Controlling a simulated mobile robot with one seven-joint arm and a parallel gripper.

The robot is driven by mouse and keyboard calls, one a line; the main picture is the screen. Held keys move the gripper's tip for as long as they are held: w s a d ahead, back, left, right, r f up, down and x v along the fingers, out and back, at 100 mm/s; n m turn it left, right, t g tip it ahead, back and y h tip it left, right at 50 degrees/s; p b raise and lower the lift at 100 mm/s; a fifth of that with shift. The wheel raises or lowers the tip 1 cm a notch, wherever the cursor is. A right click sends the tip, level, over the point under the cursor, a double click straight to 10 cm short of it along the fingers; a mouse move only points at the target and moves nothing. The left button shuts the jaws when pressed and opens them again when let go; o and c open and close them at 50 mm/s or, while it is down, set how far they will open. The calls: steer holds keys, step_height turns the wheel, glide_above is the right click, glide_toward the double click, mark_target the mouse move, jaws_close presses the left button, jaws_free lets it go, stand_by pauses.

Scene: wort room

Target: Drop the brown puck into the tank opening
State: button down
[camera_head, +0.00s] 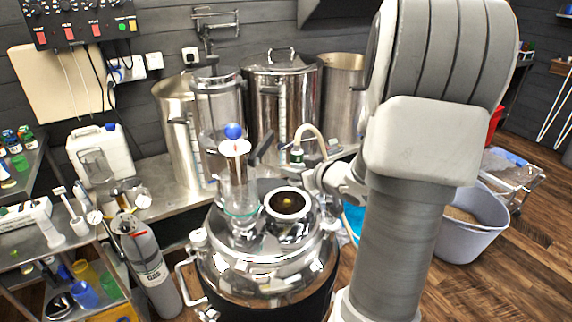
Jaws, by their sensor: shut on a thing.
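The shiny steel tank (262,262) stands in the lower middle, and its round opening has a pale raised rim (272,212). The opening looks dark inside, with a small yellowish spot near its middle. My gripper (312,181) is at the right of the opening, close to its rim, partly hidden behind my large arm link. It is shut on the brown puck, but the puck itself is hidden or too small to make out. I cannot tell the gripper's exact height above the rim.
Steel pots (283,100) and a hose (311,132) are behind. A gas cylinder (147,262) is at left, a grey bin (474,235) at right.

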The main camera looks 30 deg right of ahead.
step_height(320, 180, down, 9)
steer(key=b, duration=0.9)
steer(key=shift+r+p, duration=0.15)
steer(key=shift+p, duration=0.15)
steer(key=c, duration=0.7)
jaws_free()
steer(key=p+v, duration=0.3)
steer(key=v, duration=1.4)
steer(key=shift+s+r+p, duration=0.1)
steer(key=shift+s+p, duration=0.1)
steer(key=shift+p, duration=0.15)
